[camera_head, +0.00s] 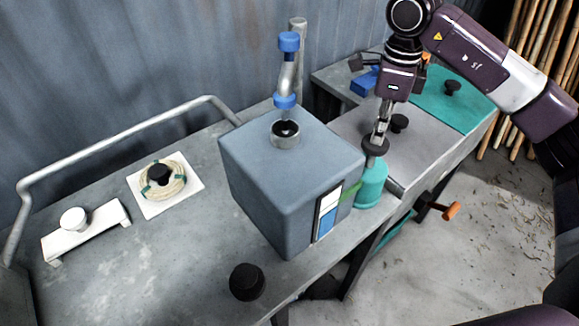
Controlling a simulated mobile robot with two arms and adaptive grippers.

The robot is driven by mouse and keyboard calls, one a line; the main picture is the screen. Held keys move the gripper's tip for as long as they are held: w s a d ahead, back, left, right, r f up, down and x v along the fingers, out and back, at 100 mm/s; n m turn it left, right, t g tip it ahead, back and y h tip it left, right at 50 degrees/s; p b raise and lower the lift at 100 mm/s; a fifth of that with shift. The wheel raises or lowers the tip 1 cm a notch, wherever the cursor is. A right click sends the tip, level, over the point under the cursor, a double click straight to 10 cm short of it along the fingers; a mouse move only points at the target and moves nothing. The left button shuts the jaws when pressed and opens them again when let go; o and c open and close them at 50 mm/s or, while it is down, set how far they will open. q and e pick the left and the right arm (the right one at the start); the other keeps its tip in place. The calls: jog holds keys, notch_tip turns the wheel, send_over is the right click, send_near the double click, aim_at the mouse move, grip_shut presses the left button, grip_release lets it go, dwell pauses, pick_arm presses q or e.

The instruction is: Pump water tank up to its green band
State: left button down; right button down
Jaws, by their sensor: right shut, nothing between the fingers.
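The water tank (270,180) is a blue-grey box on the workbench, with a round filler opening (285,133) on top. Its gauge (328,212) is on the right-hand face, white above and blue below. A green band (350,193) shows beside the gauge's upper part, higher than the top of the blue. The teal pump (370,184) stands close to the tank's right side, with a dark round knob (375,147) on top. My right gripper (378,136) points down, shut, its tips at the knob; whether they touch it is unclear. My left gripper is out of view.
A blue-capped pipe (288,68) rises behind the opening. A coil on a white plate (163,185), a white stand (85,232) and a black knob (247,282) are on the bench (170,270).

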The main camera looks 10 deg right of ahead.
aim_at(374, 148)
jog(key=shift+f+b, duration=1.45)
jog(key=shift+f, duration=0.85)
jog(key=shift+r+p, duration=2.15)
jog(key=shift+r, duration=1.25)
notch_tip(374, 148, up, 6)
jog(key=p, duration=0.4)
jog(key=shift+f, duration=0.2)
